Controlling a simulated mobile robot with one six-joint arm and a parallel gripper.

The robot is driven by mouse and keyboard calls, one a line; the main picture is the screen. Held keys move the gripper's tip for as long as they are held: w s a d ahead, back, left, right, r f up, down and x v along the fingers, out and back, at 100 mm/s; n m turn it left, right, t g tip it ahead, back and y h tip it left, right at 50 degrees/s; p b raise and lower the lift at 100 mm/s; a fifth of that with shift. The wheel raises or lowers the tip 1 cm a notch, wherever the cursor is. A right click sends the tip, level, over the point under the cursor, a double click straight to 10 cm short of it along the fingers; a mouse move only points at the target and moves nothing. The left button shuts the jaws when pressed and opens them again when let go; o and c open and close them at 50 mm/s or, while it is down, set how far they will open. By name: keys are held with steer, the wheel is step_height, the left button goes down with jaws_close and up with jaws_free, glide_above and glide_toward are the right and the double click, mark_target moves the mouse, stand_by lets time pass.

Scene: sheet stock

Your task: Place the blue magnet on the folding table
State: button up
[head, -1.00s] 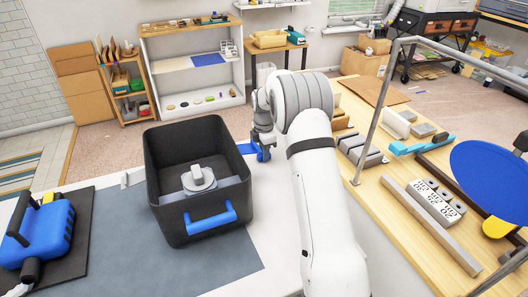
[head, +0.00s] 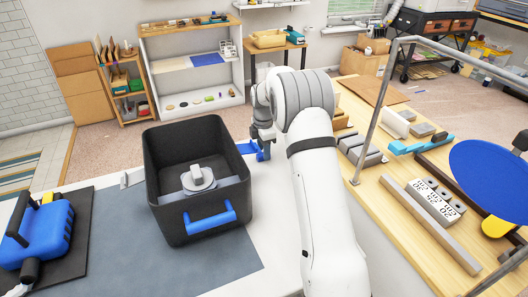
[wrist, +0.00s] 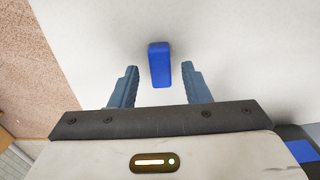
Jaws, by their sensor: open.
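The blue magnet (wrist: 160,65) is a small upright-looking block on a pale surface (wrist: 235,65) in the wrist view. My gripper (wrist: 159,70) is open, with one blue-grey finger on each side of the magnet and a visible gap to both. Nothing is held. In the head view my gripper (head: 263,150) is low over the far edge of the white tabletop (head: 275,225), just right of the black bin. A flat blue patch (head: 246,148) shows beside it; I cannot tell whether it is the magnet. I cannot tell which surface is the folding table.
The deep black bin (head: 163,215) with a blue handle holds a grey round object (head: 199,180). A blue case (head: 45,235) lies at left. A wooden bench (head: 400,225) with metal bars and a rail frame stands at right. White tabletop right of the bin is clear.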

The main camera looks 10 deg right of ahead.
step_height(320, 180, up, 10)
steer(key=s+r+m, duration=0.6)
steer(key=s+r, duration=0.1)
steer(key=s, duration=0.3)
steer(key=s+f+m+t, duration=0.1)
steer(key=s+m, duration=1.3)
steer(key=s, duration=1.5)
steer(key=shift+s+a+f+t, duration=0.2)
steer(key=shift+s+t, duration=0.2)
steer(key=shift+t, duration=0.3)
steer(key=shift+p+v, duration=0.95)
steer(key=shift+v, duration=0.1)
steer(key=shift+w+d, duration=0.1)
steer(key=shift+w, duration=0.05)
